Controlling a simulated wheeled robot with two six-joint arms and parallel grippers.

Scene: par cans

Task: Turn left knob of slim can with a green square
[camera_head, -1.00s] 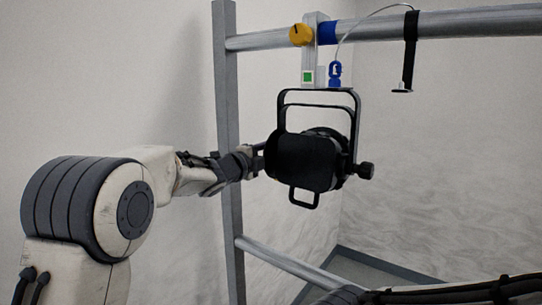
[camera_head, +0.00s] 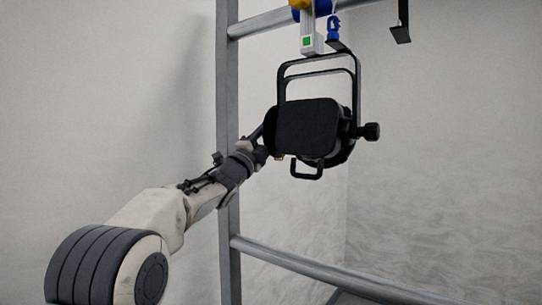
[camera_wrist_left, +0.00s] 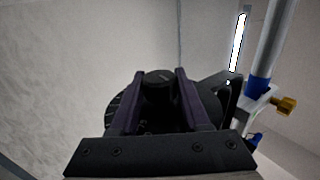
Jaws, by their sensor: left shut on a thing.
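The slim can (camera_head: 308,127) is a black par can hanging in a black yoke from a clamp on the rail. A green square (camera_head: 306,41) marks the white clamp above it. My left gripper (camera_head: 264,140) is at the left side of the can, partly hidden behind its edge. In the left wrist view, the gripper (camera_wrist_left: 160,88) is shut on the dark round left knob (camera_wrist_left: 158,80), which sits between its two purple-grey fingers. The knob is hidden in the head view. My right gripper is out of view.
A grey upright post (camera_head: 228,110) stands just left of the can, close to my left wrist. A lower rail (camera_head: 300,266) runs below. A black right knob (camera_head: 369,131) sticks out of the yoke. A black strap (camera_head: 402,20) hangs at the upper right.

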